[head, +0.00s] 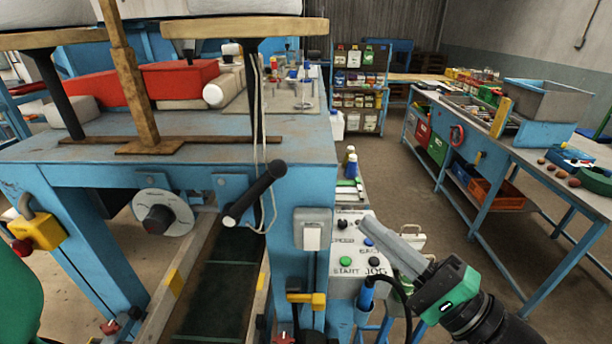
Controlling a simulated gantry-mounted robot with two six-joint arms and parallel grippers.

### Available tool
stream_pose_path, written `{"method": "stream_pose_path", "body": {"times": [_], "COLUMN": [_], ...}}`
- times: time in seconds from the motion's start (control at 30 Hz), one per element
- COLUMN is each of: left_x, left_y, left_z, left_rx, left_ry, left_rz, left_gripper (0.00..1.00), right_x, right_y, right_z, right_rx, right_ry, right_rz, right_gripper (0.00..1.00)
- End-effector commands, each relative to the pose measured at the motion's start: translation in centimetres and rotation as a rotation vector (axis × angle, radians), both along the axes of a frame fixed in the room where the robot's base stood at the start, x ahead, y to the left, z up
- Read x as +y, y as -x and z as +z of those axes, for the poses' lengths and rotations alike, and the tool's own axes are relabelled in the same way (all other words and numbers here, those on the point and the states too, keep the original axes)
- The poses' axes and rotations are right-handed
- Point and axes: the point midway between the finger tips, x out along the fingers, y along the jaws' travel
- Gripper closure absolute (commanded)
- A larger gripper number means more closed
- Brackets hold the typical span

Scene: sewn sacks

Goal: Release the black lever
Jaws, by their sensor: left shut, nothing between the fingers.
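The black lever (258,192) is a thick black bar on the front of the blue machine (100,149). It slants from lower left to upper right above a dark belt (221,278). My left gripper (370,224) is at the lower right, with grey fingers shut and nothing between them. Its fingertips point up and left, over the control panel, to the right of the lever and apart from it. My right gripper is not in view.
The white control panel (342,285) has a green button (346,262) and a blue button (368,241), close to my fingers. A grey switch box (312,229) sits between lever and panel. A blue workbench (545,170) stands at right, with open floor before it.

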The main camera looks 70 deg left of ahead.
Motion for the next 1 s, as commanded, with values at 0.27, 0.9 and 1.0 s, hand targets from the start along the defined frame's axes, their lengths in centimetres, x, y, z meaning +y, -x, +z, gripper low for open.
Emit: {"method": "stream_pose_path", "body": {"times": [0.27, 0.9, 1.0], "left_x": [3.8, 9.1, 9.1], "left_y": [1.9, 7.4, 7.4], "left_z": [1.7, 4.1, 4.1], "left_rx": [-0.001, 0.0, 0.0], "left_ry": [0.0, -0.001, -0.001], "left_rz": [0.004, 0.0, 0.0], "left_gripper": [1.0, 1.0, 1.0], "right_x": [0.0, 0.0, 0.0], "right_y": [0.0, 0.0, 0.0], "right_z": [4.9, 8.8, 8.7], "right_rx": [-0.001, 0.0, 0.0], "right_ry": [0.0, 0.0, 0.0], "right_rz": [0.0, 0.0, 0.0], "right_gripper": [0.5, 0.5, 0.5]}}
